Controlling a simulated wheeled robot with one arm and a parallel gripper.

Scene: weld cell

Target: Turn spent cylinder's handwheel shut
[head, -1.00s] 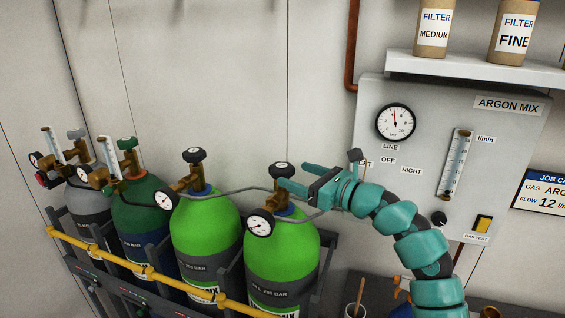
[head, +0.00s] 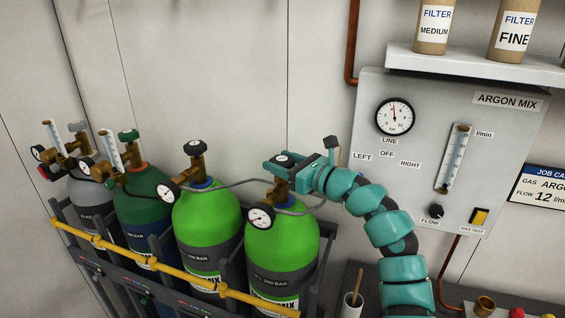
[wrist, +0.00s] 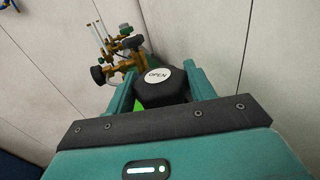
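The right-hand bright green cylinder (head: 282,248) stands in the rack with a gauge (head: 261,216) on its valve. Its black handwheel (head: 284,160) has a white top label, which reads OPEN in the wrist view (wrist: 156,76). My gripper (head: 279,165) is level at this handwheel, with one teal finger on each side of it. The wheel nearly fills the space between the fingers; I cannot tell whether they press on it. The other bright green cylinder (head: 206,225) stands to the left with its own black handwheel (head: 195,147). The gauge needles are too small to read.
A dark green cylinder (head: 142,215) and a grey one (head: 88,200) stand further left. A yellow rail (head: 165,268) runs along the rack's front. The ARGON MIX panel (head: 420,130) is on the wall to the right, below a shelf (head: 470,65) with filters.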

